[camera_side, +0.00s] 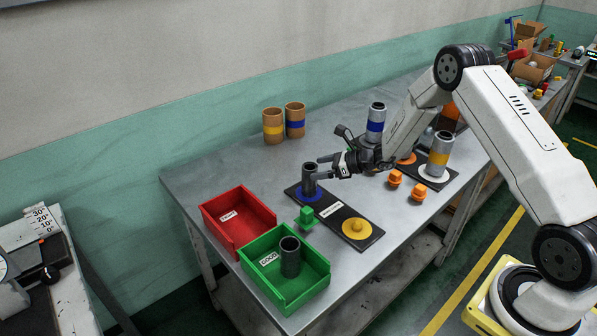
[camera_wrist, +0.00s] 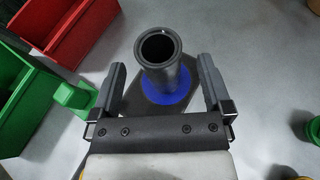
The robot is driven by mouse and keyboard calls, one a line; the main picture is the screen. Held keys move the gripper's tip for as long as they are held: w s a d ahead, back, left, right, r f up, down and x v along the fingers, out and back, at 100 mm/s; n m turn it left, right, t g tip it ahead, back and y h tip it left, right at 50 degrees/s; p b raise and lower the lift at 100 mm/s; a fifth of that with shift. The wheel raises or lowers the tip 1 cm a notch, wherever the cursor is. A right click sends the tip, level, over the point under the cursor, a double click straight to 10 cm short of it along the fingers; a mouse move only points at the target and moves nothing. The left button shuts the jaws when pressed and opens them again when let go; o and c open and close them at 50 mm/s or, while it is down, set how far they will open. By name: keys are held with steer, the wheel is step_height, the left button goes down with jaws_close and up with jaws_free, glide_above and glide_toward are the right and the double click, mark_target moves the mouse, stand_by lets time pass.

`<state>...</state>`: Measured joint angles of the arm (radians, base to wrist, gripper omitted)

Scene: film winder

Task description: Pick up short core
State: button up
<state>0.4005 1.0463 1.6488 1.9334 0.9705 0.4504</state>
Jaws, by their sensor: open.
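A dark grey hollow core (camera_side: 309,178) stands upright on a blue disc (camera_side: 318,196) at one end of a black board. In the wrist view the core (camera_wrist: 160,52) shows its open top, with the blue disc (camera_wrist: 182,98) under it. My gripper (camera_side: 322,168) is open beside the core at its upper part. In the wrist view my gripper (camera_wrist: 161,75) has one finger on each side of the core, with a gap on both sides. A second dark core (camera_side: 290,258) stands inside the green GOOD bin (camera_side: 318,283).
A red bin (camera_side: 264,208), green block (camera_side: 305,218) and yellow disc (camera_side: 357,229) are near. Two cardboard cores (camera_side: 273,127) stand behind. A blue-banded roll (camera_side: 376,122), orange pieces (camera_side: 418,192) and a yellow-banded roll (camera_side: 439,155) stand right. The table's back left is clear.

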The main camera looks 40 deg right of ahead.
mark_target(310, 163)
steer(key=shift+x, duration=1.8)
steer(key=shift+a, duration=0.1)
steer(key=c, duration=1.3)
steer(key=shift+o, duration=0.2)
steer(key=shift+r, duration=0.25)
steer(key=shift+r, duration=0.9)
steer(key=s+a+r, duration=0.1)
steer(key=s+r, duration=0.9)
steer(key=s, duration=0.4)
steer(key=shift+r, duration=0.4)
steer(key=shift+a, duration=0.15)
steer(key=shift+r, duration=0.15)
